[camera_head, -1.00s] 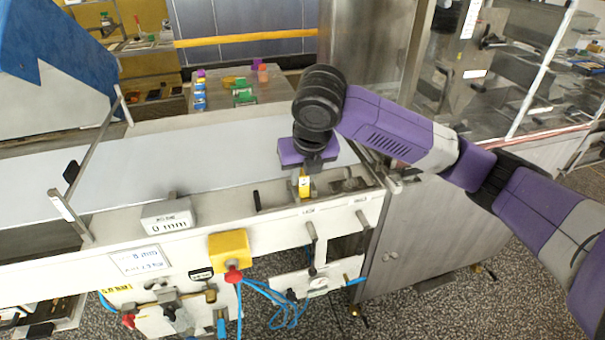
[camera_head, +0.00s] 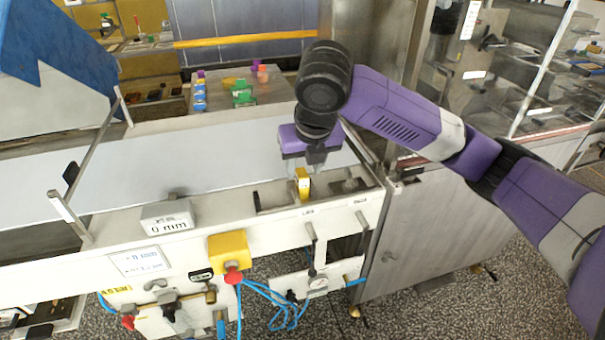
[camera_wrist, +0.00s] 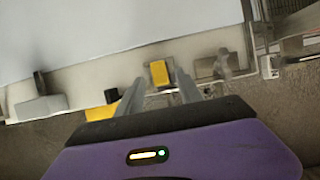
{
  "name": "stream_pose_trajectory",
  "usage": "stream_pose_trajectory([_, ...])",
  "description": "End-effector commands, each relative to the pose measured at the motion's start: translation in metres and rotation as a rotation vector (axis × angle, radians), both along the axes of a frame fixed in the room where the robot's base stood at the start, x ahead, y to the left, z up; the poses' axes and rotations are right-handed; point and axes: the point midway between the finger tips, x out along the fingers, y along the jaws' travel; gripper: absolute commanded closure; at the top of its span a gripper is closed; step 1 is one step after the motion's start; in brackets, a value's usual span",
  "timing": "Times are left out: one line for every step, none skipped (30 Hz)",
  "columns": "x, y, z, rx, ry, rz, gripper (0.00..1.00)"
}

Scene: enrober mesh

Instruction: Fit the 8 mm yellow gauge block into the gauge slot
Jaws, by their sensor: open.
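The yellow gauge block (camera_head: 303,182) stands upright at the recess in the machine's front rail, to the left of the small metal fittings. It also shows in the wrist view (camera_wrist: 159,73), beyond and between my fingertips. My gripper (camera_head: 304,167) is open and empty, above and behind the block in the head view. In the wrist view its two fingers (camera_wrist: 160,90) are spread apart with the block clear of them. The gauge slot itself is hidden or too small to make out; I cannot tell how deep the block sits.
A grey display box reading 0 mm (camera_head: 168,217) sits on the rail to the left. A yellow box with a red button (camera_head: 230,254) is on the front face. The pale belt (camera_head: 220,160) behind is clear. Several coloured blocks (camera_head: 243,94) stand on a table behind.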

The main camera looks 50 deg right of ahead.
Motion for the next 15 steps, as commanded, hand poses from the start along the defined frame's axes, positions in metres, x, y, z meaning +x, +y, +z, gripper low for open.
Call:
stream_pose_trajectory([-0.003,0.003,0.011,-0.002,-0.003,0.003,0.57])
stream_pose_trajectory([-0.005,0.004,0.017,-0.004,-0.003,0.004,0.57])
stream_pose_trajectory([-0.007,0.006,0.025,-0.004,-0.003,0.004,0.57])
stream_pose_trajectory([-0.009,0.007,0.031,-0.002,-0.003,0.003,0.57])
stream_pose_trajectory([-0.011,0.008,0.036,-0.003,-0.002,0.003,0.57])
stream_pose_trajectory([-0.013,0.010,0.043,-0.002,-0.003,0.003,0.57])
stream_pose_trajectory([-0.015,0.011,0.047,-0.003,-0.003,0.003,0.57])
stream_pose_trajectory([-0.017,0.012,0.052,-0.004,-0.002,0.002,0.57])
stream_pose_trajectory([-0.019,0.013,0.057,-0.003,-0.002,0.001,0.57])
stream_pose_trajectory([-0.020,0.013,0.061,-0.004,-0.002,0.001,0.57])
stream_pose_trajectory([-0.021,0.014,0.063,-0.003,-0.002,0.001,0.57])
stream_pose_trajectory([-0.022,0.015,0.066,-0.002,-0.001,0.001,0.57])
stream_pose_trajectory([-0.023,0.016,0.068,-0.002,-0.001,0.001,0.57])
stream_pose_trajectory([-0.023,0.016,0.070,-0.002,0.000,0.001,0.57])
stream_pose_trajectory([-0.024,0.017,0.071,-0.002,0.000,0.001,0.57])
